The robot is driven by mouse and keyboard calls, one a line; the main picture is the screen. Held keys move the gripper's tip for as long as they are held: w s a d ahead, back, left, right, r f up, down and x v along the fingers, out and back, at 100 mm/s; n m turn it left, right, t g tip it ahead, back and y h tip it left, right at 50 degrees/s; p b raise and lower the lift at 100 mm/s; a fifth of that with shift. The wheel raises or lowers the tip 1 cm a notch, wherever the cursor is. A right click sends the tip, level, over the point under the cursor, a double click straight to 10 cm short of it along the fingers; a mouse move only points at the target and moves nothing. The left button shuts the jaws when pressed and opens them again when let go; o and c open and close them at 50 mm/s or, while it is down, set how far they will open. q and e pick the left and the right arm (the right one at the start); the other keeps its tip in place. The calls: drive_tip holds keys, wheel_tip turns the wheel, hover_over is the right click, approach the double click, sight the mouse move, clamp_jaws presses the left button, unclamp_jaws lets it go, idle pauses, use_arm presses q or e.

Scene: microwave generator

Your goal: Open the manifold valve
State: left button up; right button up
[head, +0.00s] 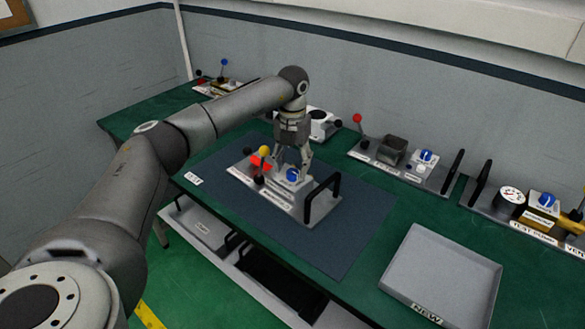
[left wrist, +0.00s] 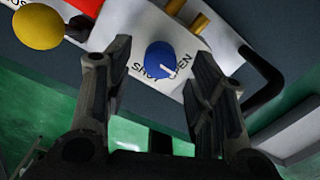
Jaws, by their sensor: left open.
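The manifold unit is a light plate (head: 272,193) with a black handle (head: 322,196), lying on the dark mat. Its blue round valve knob (head: 293,175) also shows in the left wrist view (left wrist: 160,58), with a white mark at its lower right. Lettering around the knob reads SHUT and partly OPEN. A yellow ball (head: 264,150) and a red part (head: 260,163) sit at the plate's left end. My left gripper (head: 291,169) points down over the knob, its open fingers on either side of it. I cannot tell whether they touch it. My right gripper is not in view.
The dark mat (head: 350,235) lies on the green bench. A grey tray (head: 445,270) marked NEW stands front right. Other units with blue knobs (head: 426,156) and black handles stand along the back and right. A lower shelf holds another tray (head: 203,229).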

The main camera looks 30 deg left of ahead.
sight(292, 172)
use_arm(q)
wheel_tip(292, 172, up, 10)
idle(0.3)
drive_tip(key=shift+f, duration=0.1)
idle(0.4)
